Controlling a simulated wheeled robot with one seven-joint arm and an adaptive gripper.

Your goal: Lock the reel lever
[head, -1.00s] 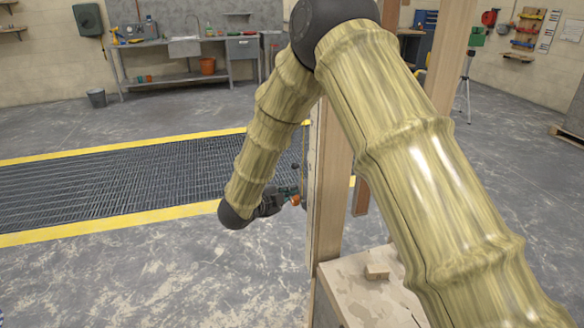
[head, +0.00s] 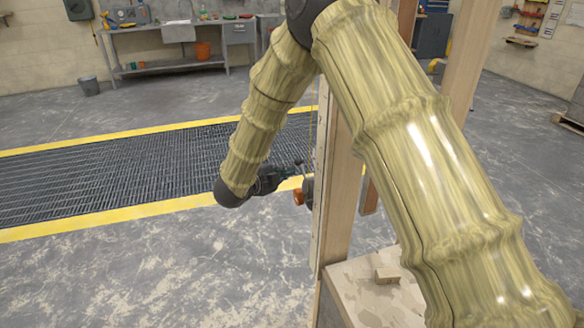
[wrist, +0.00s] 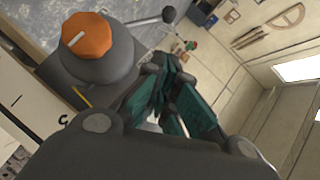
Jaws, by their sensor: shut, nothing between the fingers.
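The reel is a dark grey round body (wrist: 95,68) with an orange knob (wrist: 88,35) on top that bears a white mark. Its lever (wrist: 150,20) is a thin rod ending in a dark ball, sticking out to the right in the wrist view. In the head view the orange knob (head: 298,197) shows small beside the wooden post. My gripper (head: 288,173), with teal fingers, is just above and left of the knob there. In the wrist view the gripper (wrist: 172,100) is shut and empty, below the lever ball with a visible gap. My own wrist hides part of the reel.
The wooden post (head: 343,190) stands right behind the reel. A yellow-edged floor grating (head: 110,180) lies behind; a workbench (head: 180,65) is far back. Floor at left is clear.

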